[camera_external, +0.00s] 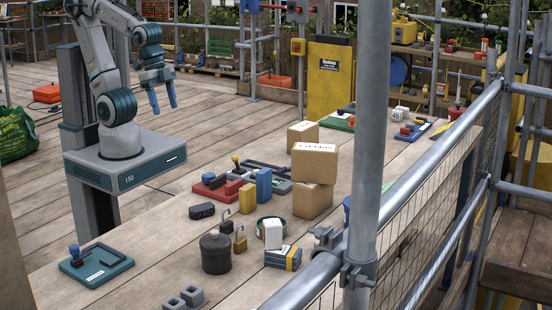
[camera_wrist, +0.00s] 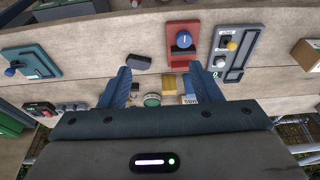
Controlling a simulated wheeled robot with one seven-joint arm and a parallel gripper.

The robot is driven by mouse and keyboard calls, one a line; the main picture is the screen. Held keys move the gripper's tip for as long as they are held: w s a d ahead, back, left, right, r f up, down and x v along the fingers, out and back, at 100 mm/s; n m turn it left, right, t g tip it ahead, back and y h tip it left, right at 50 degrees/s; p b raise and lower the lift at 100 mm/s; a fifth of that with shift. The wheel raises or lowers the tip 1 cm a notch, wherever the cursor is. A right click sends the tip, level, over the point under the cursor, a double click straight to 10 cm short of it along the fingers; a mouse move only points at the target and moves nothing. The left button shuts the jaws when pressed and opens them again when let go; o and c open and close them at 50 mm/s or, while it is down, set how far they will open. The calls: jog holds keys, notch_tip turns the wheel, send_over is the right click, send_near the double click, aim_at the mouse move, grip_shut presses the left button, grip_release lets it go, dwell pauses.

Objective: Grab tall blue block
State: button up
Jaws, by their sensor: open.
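The tall blue block (camera_external: 263,184) stands upright on the wooden table in the external view. A yellow block (camera_external: 247,197) stands just left of it. My gripper (camera_external: 163,104) is open and empty, pointing down, raised above and to the left of the blue block in that view. The wrist view shows my gripper's two blue fingers (camera_wrist: 158,72) spread apart with nothing held between them.
Cardboard boxes (camera_external: 312,197) stand right of the blocks. A red tray (camera_external: 217,188) and a dark grey tray (camera_external: 280,182) lie close behind. A dark round pot (camera_external: 215,252), brass padlocks (camera_external: 240,240) and a teal tray (camera_external: 96,265) are nearer. A scaffold pole (camera_external: 368,130) rises in front.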

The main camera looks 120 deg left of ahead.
dwell(0.3)
jog(key=shift+c, duration=1.1)
jog(key=n+g+b, duration=0.3)
jog(key=n+b, duration=0.7)
jog(key=n, duration=0.8)
send_over(264, 184)
jog(key=s+a, duration=0.1)
jog(key=a, duration=0.1)
notch_tip(264, 184, down, 9)
jog(key=shift+s+r, duration=0.1)
jog(key=shift+r, duration=0.05)
jog(key=shift+f, duration=0.3)
notch_tip(264, 184, down, 13)
jog(key=shift+d+f, duration=0.1)
jog(key=shift+f, duration=0.05)
